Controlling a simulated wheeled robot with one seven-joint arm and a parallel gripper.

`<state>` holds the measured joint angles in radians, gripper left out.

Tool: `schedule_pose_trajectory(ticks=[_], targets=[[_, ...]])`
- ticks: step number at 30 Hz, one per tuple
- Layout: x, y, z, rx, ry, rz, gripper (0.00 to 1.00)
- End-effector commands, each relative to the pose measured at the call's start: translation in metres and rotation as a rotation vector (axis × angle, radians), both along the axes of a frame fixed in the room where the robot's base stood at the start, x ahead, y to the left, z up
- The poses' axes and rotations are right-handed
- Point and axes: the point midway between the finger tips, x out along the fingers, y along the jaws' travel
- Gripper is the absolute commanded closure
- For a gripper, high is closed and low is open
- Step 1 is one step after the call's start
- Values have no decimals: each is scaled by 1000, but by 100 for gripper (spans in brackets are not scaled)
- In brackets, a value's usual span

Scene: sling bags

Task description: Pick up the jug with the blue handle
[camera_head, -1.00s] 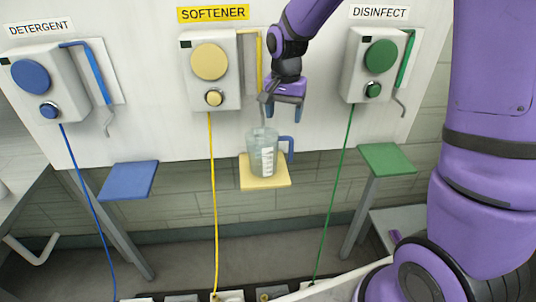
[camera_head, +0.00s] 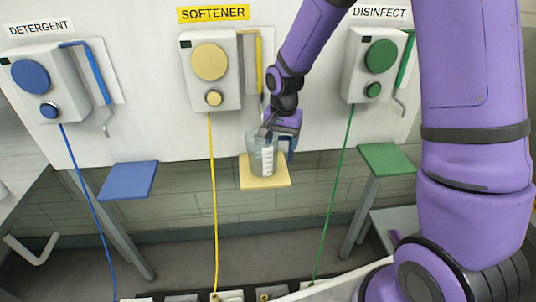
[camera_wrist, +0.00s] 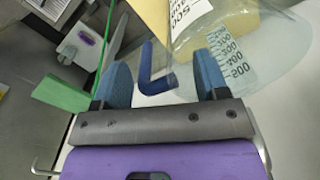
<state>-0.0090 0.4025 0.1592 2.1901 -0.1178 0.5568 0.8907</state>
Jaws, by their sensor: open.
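The clear jug (camera_head: 261,156) with a white scale stands upright on the yellow shelf (camera_head: 265,183) under the softener dispenser. Its blue handle is on the right side, mostly hidden by my gripper in the head view. In the wrist view the jug (camera_wrist: 250,45) fills the upper right, and its blue handle (camera_wrist: 152,68) lies between my gripper's two fingers. My gripper (camera_wrist: 160,82) is open around the handle, with visible gaps to both fingers. In the head view my gripper (camera_head: 283,140) is at the jug's right side, near its rim.
The yellow softener dispenser (camera_head: 211,70) and its spout are just above the jug. A blue shelf (camera_head: 129,181) is to the left and a green shelf (camera_head: 387,159) to the right, both empty. A green hose (camera_head: 333,200) hangs between the yellow and green shelves.

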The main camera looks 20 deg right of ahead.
Motion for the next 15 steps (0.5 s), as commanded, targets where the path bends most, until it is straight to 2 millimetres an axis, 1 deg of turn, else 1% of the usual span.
schedule_pose_trajectory(ticks=[1,2,3,5,6,8,9,10,11,15], targets=[[0,0,0,0,0,0,33],[0,0,0,0,0,0,35],[0,0,0,0,0,0,44],[0,0,0,0,0,0,58],[0,0,0,0,0,0,67],[0,0,0,0,0,0,81],[0,0,0,0,0,0,90],[0,0,0,0,0,0,97],[0,0,0,0,0,0,100],[0,0,0,0,0,0,100]])
